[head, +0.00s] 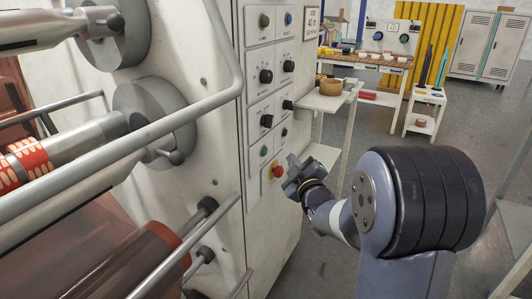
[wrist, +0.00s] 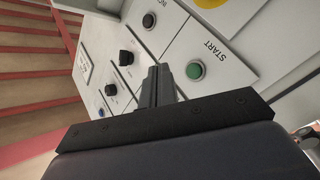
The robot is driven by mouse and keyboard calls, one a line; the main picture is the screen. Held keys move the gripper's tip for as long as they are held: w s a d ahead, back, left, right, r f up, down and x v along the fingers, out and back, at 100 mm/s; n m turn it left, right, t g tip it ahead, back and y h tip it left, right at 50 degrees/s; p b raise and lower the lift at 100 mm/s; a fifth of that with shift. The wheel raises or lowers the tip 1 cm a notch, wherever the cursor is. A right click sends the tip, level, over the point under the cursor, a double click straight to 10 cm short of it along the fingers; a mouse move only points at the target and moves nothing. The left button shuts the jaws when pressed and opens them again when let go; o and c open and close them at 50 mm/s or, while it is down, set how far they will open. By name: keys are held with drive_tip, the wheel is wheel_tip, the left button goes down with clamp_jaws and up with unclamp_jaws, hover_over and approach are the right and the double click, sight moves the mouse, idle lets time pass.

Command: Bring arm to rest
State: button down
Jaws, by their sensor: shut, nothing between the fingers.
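My gripper (head: 293,172) is in front of the machine's control panel in the head view, close to the red button (head: 278,171) on its yellow plate. In the wrist view my gripper (wrist: 158,72) is shut and empty, its fingers pointing at the panel (wrist: 170,60). A green button (wrist: 194,71) labelled START is just right of the fingertips. I cannot tell whether the fingers touch the panel. My arm (head: 380,190) reaches in from the lower right of the head view.
Several black knobs (head: 266,76) stick out of the panel. A metal guard rail (head: 150,130) and rollers (head: 150,115) are on the left. A shelf with a wooden bowl (head: 331,87) stands right of the panel. A workbench (head: 365,62) and lockers (head: 487,45) are behind.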

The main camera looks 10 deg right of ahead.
idle(0.3)
drive_tip(key=p, duration=0.1)
drive_tip(key=w+a+p, duration=0.1)
drive_tip(key=p, duration=0.1)
drive_tip(key=shift+r, duration=0.25)
drive_tip(key=p, duration=0.2)
drive_tip(key=shift+s+d+p, duration=0.2)
drive_tip(key=shift+p, duration=0.15)
drive_tip(key=s+d, duration=0.1)
drive_tip(key=d+b, duration=0.1)
drive_tip(key=s+d, duration=0.1)
drive_tip(key=d, duration=0.1)
drive_tip(key=shift+s+f+b, duration=0.25)
drive_tip(key=shift+s+b, duration=0.1)
drive_tip(key=shift+b, duration=0.05)
